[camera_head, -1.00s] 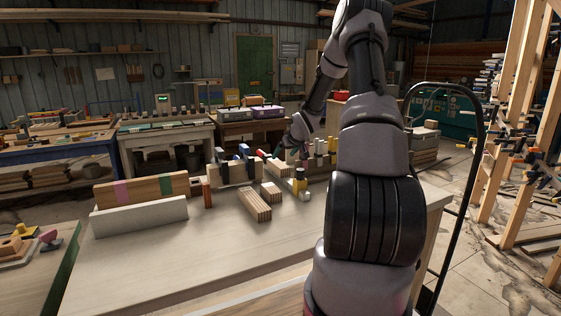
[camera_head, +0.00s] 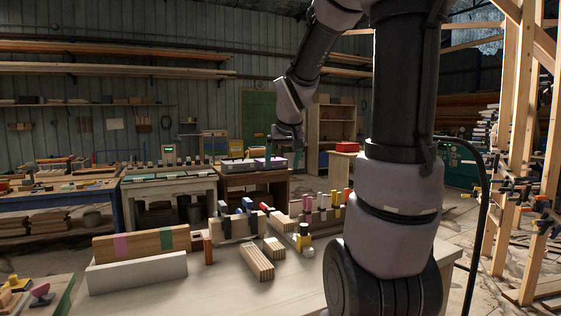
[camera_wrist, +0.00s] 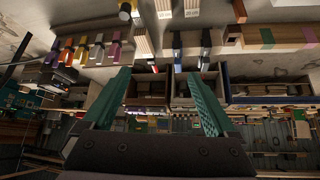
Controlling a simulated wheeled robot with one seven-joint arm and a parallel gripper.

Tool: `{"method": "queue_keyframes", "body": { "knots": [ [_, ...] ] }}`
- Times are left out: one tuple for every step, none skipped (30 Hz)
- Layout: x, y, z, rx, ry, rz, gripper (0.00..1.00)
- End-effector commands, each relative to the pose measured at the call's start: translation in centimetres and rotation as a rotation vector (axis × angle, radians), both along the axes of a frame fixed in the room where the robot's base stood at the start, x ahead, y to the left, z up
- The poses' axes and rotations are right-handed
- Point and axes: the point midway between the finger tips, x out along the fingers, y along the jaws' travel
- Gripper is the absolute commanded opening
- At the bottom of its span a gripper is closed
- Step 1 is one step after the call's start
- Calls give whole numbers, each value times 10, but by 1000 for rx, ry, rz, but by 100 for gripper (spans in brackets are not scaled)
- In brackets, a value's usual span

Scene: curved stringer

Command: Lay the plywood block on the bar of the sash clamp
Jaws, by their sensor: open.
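My gripper (camera_head: 285,154) is raised above and behind the back of the near bench, open and empty. In the wrist view, which looks upside down, its two teal fingers (camera_wrist: 159,76) are spread with nothing between them. A long striped plywood block (camera_head: 257,263) lies on the bench, with a shorter striped block (camera_head: 273,246) just behind it. I cannot tell which one the task means. Behind them, clamps with blue, black and red handles (camera_head: 247,206) stand at a wooden piece (camera_head: 232,228). I cannot make out which is the sash clamp or its bar.
A board with pink and green bands (camera_head: 140,244) stands behind a white block (camera_head: 136,273) at the left. A yellow-and-black item (camera_head: 304,238) stands right of the blocks. Several colored clamps (camera_head: 322,204) line the back right. The bench front (camera_head: 215,295) is clear.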

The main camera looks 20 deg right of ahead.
Motion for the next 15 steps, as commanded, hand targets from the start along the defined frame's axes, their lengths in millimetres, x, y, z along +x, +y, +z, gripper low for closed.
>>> {"method": "queue_keyframes", "body": {
  "knots": [
    [-26,14,14,28,-11,-10,92],
    [-40,21,19,50,-11,-17,92],
    [-60,30,24,82,-12,-26,92],
    [-74,36,27,107,-11,-32,92],
    [-88,43,31,135,-12,-36,92],
    [-106,51,33,171,-9,-38,92],
    [-119,57,35,197,-8,-39,92],
    [-131,62,36,224,-7,-39,92],
    [-145,69,37,256,-5,-37,92],
    [-155,73,37,279,-4,-35,92],
    [-163,77,38,301,-2,-32,92],
    [-173,81,37,325,2,-29,92],
    [-178,84,37,340,4,-26,92],
    [-183,86,37,354,5,-25,92],
    [-188,88,37,367,8,-22,92]
  ]
}}
